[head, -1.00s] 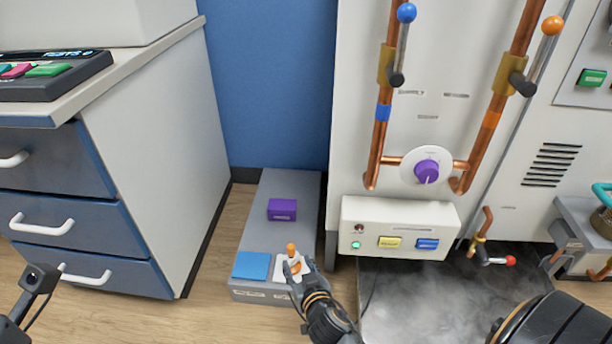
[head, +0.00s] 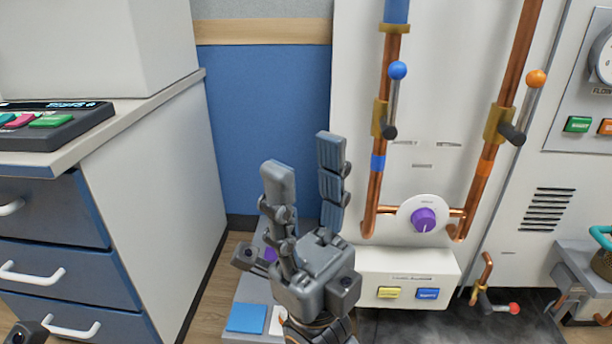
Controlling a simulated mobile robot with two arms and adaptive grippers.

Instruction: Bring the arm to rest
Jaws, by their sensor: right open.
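My right gripper (head: 305,185) is raised in the middle of the head view with its two fingers pointing up. The fingers are apart and nothing is between them. It stands in front of the blue wall panel and covers much of the grey floor box (head: 246,290) behind it. A small dark part of my left arm shows at the bottom left corner, but the left gripper itself cannot be made out.
A drawer cabinet (head: 165,200) stands at left with a button console (head: 50,125) on top. At right are copper pipes with a blue-knobbed lever (head: 397,71), an orange-knobbed lever (head: 536,79), a purple dial (head: 424,220) and a white button box (head: 408,275). A red-tipped valve (head: 513,308) sits lower right.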

